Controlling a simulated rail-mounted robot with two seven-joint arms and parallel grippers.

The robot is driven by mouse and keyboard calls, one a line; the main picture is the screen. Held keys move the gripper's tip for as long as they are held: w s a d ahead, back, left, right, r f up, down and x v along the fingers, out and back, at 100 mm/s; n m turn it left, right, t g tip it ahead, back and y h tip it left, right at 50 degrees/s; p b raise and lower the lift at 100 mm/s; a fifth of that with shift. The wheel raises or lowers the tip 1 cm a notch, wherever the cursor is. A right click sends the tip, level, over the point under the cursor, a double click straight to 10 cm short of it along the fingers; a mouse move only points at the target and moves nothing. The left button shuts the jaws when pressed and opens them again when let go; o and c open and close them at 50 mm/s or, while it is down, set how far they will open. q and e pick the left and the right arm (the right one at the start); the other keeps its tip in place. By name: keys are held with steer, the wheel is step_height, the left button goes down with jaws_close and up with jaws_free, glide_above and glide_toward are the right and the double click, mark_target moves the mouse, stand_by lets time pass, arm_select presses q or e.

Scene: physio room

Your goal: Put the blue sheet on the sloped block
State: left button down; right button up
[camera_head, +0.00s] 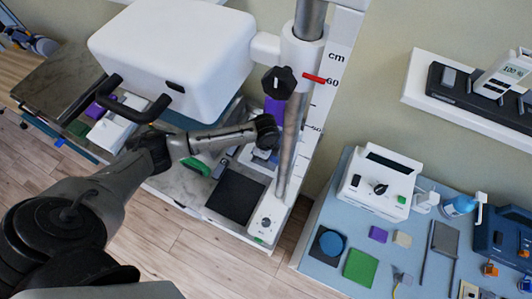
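My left arm reaches in from the lower left across the bench. Its far end, with the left gripper (264,148), is over the bench beside the metal post. The fingers are too small and covered to tell whether they are open or shut. A small pale-blue and white patch shows just under the arm's end; I cannot tell what it is. I cannot make out the blue sheet for certain. A white block (112,131) stands on the bench at the left, partly behind a black handle; I cannot tell whether its top slopes. My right gripper is not in view.
A large white machine head (172,58) with black handles overhangs the bench. A black pad (236,197) and a green item (195,166) lie on the bench. The blue table (312,272) at right holds a white device (379,184), a green square (360,268) and a blue disc (332,243).

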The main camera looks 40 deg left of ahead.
arm_select(q)
steer(key=shift+f, duration=0.3)
steer(key=c, duration=1.2)
jaws_free()
steer(key=shift+f, duration=0.1)
step_height(320, 180, up, 13)
steer(key=shift+f, duration=0.1)
